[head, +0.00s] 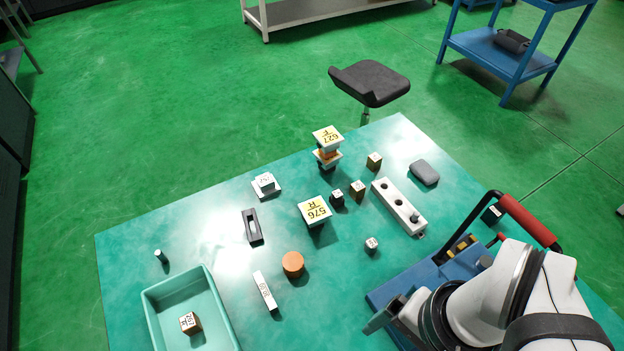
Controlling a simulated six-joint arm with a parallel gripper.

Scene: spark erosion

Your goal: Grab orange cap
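The orange cap (293,263) is a short round cylinder standing on the green table (150,247), left of my arm in the head view. Its flat top faces up and nothing covers it. My gripper (385,315) shows only in part at the lower right, as dark parts at the end of my white arm. It is to the right of the cap and nearer the camera, apart from it. I cannot tell its finger opening.
A white labelled bar (265,290) lies just left of the cap, and a dark slotted block (252,227) lies behind. A teal tray (152,300) holds a small cube (190,323). A white holed block (396,205) and several small blocks stand behind.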

